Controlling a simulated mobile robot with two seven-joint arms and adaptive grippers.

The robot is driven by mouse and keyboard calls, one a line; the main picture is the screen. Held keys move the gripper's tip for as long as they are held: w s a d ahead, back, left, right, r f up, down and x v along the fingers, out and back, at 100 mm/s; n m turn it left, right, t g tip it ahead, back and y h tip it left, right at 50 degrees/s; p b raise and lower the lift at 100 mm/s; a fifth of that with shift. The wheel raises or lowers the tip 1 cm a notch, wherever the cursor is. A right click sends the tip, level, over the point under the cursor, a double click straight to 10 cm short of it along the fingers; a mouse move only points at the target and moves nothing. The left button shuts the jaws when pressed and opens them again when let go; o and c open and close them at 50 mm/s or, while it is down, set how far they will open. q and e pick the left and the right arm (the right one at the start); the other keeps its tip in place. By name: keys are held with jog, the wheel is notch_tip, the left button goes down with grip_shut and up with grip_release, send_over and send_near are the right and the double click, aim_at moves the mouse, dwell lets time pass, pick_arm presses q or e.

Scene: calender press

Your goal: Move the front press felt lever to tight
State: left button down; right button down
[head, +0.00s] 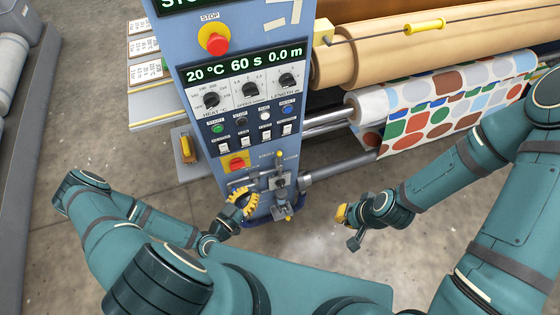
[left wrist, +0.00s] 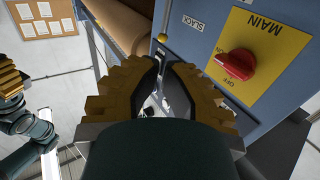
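The front press felt lever (head: 280,167) is a thin rod with a yellow ball knob on the lower front of the blue control column. Small labels flank it in the head view, too small to read surely. In the left wrist view the yellow knob (left wrist: 162,38) shows just beyond my fingertips, beside the word SLACK. My left gripper (head: 246,202) is left of and below the lever, apart from it. Its yellow-padded fingers (left wrist: 165,66) stand open with nothing between them. My right gripper (head: 343,214) hangs right of the column; its opening is unclear.
A red MAIN switch on a yellow plate (left wrist: 272,60) sits close to the right of my left fingers; it also shows on the column (head: 236,163). Above are knobs and a red stop button (head: 214,39). Rollers with patterned fabric (head: 430,105) stand right. Floor below is clear.

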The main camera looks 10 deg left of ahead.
pick_arm(q)
jog(key=b, duration=0.2)
send_near(277, 163)
jog(key=w+d+r, duration=0.1)
jog(key=w, duration=0.1)
jog(key=w+d+r, duration=0.3)
jog(key=w, duration=0.1)
jog(key=shift+w+d+r, duration=0.15)
jog(key=shift+d+r, duration=0.15)
jog(key=shift+r, duration=0.05)
jog(key=shift+r, duration=0.1)
jog(key=shift+w+d+p, duration=0.1)
jog(key=shift+d+p, duration=0.1)
jog(key=shift+p, duration=0.7)
